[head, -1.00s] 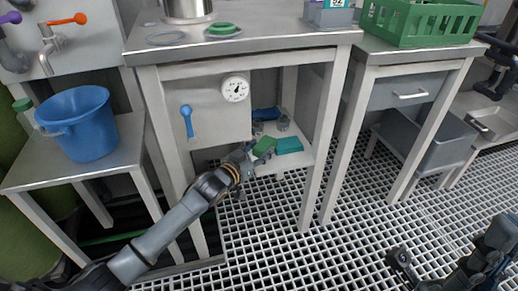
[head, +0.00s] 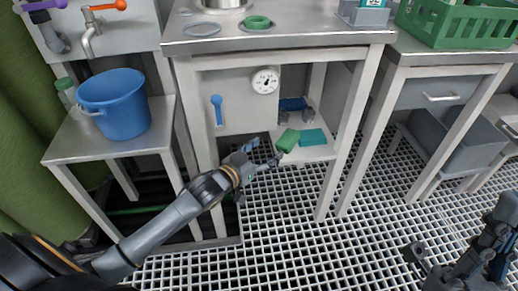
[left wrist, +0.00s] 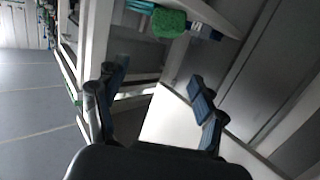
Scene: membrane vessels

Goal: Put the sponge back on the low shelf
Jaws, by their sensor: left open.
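The green sponge (head: 288,140) sits at the front left edge of the low shelf (head: 306,154) under the bench, tilted in the head view. It also shows at the top of the left wrist view (left wrist: 169,23). A flat teal pad (head: 312,137) lies just right of it on the shelf. My left gripper (head: 267,151) is open and empty, in front and to the left of the sponge, apart from it. Its two spread fingers frame the lower middle of the left wrist view (left wrist: 155,82). My right gripper (head: 458,268) is partly visible at lower right; its jaw state is unclear.
A panel with a gauge (head: 265,80) and blue handle (head: 217,109) hangs left of the shelf opening. The bench legs (head: 349,125) flank it. A blue bucket (head: 118,104) stands at left. The grating floor in front is clear.

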